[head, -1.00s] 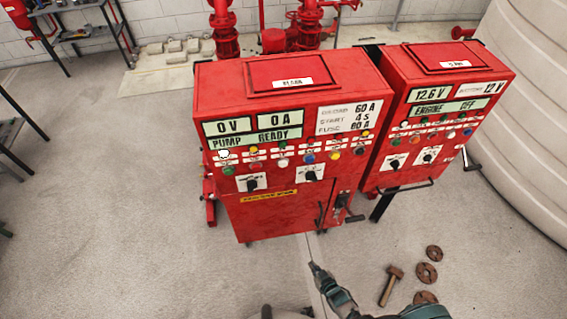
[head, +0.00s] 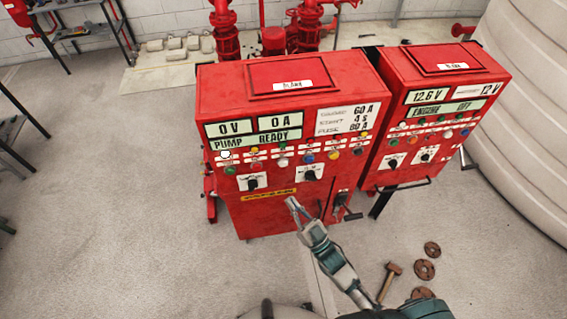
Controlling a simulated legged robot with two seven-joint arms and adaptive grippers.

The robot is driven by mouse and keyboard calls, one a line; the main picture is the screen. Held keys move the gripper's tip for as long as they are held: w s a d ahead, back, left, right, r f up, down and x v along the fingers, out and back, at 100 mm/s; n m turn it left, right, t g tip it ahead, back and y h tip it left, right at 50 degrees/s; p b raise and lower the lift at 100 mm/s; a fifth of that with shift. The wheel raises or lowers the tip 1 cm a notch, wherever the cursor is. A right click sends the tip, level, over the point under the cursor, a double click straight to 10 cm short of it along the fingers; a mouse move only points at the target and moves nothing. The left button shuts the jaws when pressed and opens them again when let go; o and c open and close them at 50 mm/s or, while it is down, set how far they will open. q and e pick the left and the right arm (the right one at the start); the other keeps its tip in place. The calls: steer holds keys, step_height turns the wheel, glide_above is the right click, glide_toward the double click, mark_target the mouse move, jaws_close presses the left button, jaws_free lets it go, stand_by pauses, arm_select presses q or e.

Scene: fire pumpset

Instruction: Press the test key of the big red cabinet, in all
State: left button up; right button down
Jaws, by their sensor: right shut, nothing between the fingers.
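The big red cabinet (head: 262,215) stands in the middle of the head view. Its upper panel has displays reading 0 V, 0 A and PUMP READY (head: 254,138), with rows of coloured buttons (head: 283,160) and two black rotary knobs below. The labels by the buttons are too small to read, so I cannot tell which one is the test key. My right gripper (head: 292,205) is shut and empty. It shows in front of the cabinet's lower door, below the knobs. I cannot tell whether it touches the door. My left gripper is not in view.
A second red cabinet (head: 436,135) reading 12.6 V and 12 V stands at the right. A hammer (head: 388,283) and rusty discs (head: 425,270) lie on the floor. A large pale tank (head: 530,130) is at far right.

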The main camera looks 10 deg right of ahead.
mark_target(283, 164)
steer(key=shift+n+t+y, duration=0.3)
steer(key=shift+t+y, duration=0.1)
steer(key=shift+y, duration=0.3)
steer(key=r, duration=0.1)
steer(key=s+r, duration=0.1)
steer(key=r, duration=0.2)
steer(key=shift+s+a+r, duration=0.15)
steer(key=shift+s+r, duration=0.1)
steer(key=shift+s, duration=0.1)
steer(key=shift+w, duration=0.1)
steer(key=w+b, duration=0.2)
steer(key=w, duration=0.6)
steer(key=shift+w, duration=0.4)
steer(key=shift+w, duration=0.35)
